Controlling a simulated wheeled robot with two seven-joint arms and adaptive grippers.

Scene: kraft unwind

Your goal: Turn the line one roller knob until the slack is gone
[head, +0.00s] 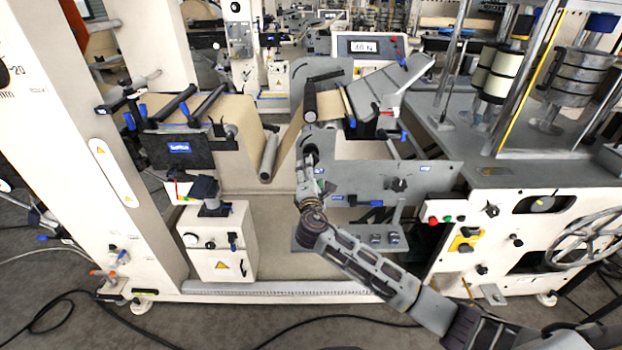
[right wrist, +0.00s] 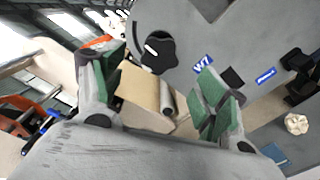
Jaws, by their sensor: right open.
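A black lobed knob (right wrist: 155,52) sits on a grey side plate (right wrist: 215,35) in the right wrist view. In the head view the knob (head: 311,153) is partly hidden by my right gripper (head: 306,176). That gripper also shows in the right wrist view (right wrist: 160,78), open, with green-padded fingers apart. The knob appears beyond the fingertips, between them; no contact is visible. The brown kraft web (head: 237,120) dips down to a grey roller (head: 268,157) and rises again toward the right. My left gripper is not in view.
A black-fronted block with rollers (head: 180,149) stands left of the web. A digital display (head: 369,46) is behind, its reading hard to make out. A cream control box (head: 219,243) stands below left. A machine with a handwheel (head: 588,238) is at right.

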